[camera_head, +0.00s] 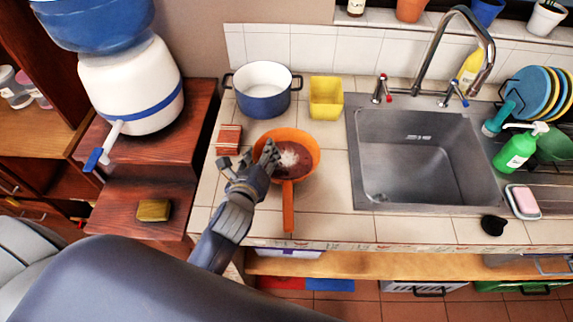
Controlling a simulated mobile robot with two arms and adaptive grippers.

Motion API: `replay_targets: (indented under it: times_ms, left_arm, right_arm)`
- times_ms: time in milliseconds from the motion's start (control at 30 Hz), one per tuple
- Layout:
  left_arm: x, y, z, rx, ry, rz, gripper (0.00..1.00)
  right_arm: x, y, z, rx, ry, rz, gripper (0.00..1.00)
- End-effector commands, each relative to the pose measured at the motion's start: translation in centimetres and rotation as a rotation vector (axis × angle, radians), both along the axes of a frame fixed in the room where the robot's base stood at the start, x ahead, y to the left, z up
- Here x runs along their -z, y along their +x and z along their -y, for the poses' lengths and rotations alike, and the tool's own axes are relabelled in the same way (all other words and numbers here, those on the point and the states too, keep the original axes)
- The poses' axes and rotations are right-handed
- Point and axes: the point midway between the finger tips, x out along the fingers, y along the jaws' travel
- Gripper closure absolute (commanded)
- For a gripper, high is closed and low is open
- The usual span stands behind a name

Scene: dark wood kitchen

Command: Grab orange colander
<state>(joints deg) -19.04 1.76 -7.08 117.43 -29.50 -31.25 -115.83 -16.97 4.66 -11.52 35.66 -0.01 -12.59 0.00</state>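The orange vessel (312,141) has a long orange handle (288,208) pointing toward the counter's front edge. It looks like a pan or colander, with a dark reddish inside and a pale patch in the middle; I cannot make out holes. It sits on the tiled counter left of the sink. My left gripper (262,158) reaches in from the lower left, with a fingertip over the vessel's left rim. I cannot tell whether it touches the rim or how far its fingers are apart. My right gripper is not in view.
A blue-and-white pot (262,103) and a yellow container (326,97) stand behind. A small reddish-brown block (229,139) lies left of the gripper. The sink (420,160) is to the right. A sponge (154,210) lies on the lower wooden shelf. Counter front is mostly clear.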

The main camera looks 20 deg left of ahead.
Motion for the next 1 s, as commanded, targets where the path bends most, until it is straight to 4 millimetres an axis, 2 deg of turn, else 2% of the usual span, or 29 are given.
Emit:
replay_targets:
  times_ms: [33,167,767,1000]
  left_arm:
    - [0.0,0.0,0.0,0.0,0.0,0.0,0.7]
    - [0.0,0.0,0.0,0.0,0.0,0.0,0.99]
    - [0.0,-0.1,0.1,0.001,0.001,-0.002,1.0]
    - [-1.8,0.0,0.1,0.002,0.003,0.002,1.0]
  right_arm:
    - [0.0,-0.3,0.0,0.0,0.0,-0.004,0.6]
    - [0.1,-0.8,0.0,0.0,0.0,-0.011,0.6]
    - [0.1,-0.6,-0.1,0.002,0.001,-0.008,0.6]
    - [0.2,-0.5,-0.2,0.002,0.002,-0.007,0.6]
